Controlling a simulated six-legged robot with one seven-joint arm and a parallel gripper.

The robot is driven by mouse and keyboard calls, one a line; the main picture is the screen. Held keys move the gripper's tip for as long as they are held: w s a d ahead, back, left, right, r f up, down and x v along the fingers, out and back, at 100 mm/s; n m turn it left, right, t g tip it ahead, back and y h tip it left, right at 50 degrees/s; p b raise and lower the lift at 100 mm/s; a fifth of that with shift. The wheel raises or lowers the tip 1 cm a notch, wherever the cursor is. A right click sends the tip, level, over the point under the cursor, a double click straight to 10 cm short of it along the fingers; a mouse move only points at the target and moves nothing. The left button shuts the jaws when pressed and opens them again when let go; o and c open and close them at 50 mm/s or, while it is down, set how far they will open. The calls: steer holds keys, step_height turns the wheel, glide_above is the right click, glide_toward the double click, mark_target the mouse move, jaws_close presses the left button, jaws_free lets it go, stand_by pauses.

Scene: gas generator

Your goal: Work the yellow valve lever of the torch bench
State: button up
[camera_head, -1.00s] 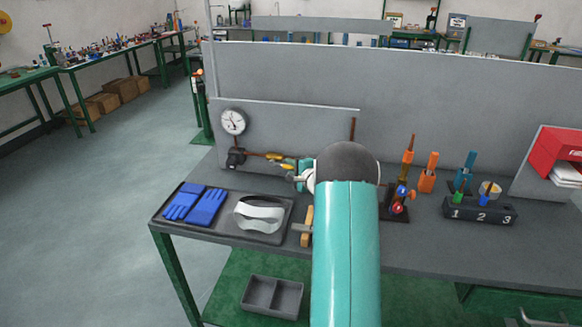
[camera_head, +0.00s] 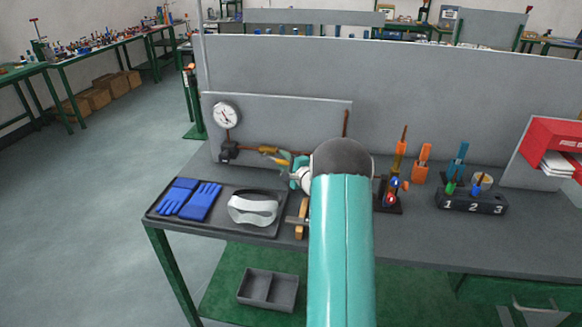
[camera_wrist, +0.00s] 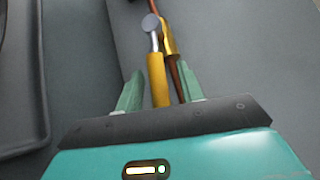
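The yellow valve lever (camera_wrist: 157,78) lies between the two green fingers of my gripper (camera_wrist: 160,71) in the wrist view. A gap shows on its left side; the right finger is close to the brown pipe (camera_wrist: 174,75) beside the lever. My gripper is open around the lever and not visibly squeezing it. A yellow fitting (camera_wrist: 169,38) sits on the pipe, with a round grey end near the lever's far end. In the head view the lever (camera_head: 280,162) shows small beside my gripper (camera_head: 291,167), in front of the upright panel (camera_head: 300,118); my arm hides part of this area.
A pressure gauge (camera_head: 225,115) is on the panel at left. A tray (camera_head: 237,228) holds blue gloves (camera_head: 190,199) and a white visor (camera_head: 253,208). A wood-handled tool (camera_head: 301,217) lies beside the arm. Torch parts (camera_head: 395,185) and a numbered block (camera_head: 472,202) stand right.

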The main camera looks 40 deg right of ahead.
steer(key=s, duration=0.4)
steer(key=s+a, duration=0.1)
steer(key=s, duration=0.8)
steer(key=shift+s+a+r, duration=0.25)
steer(key=shift+r, duration=0.05)
steer(key=shift+c, duration=0.5)
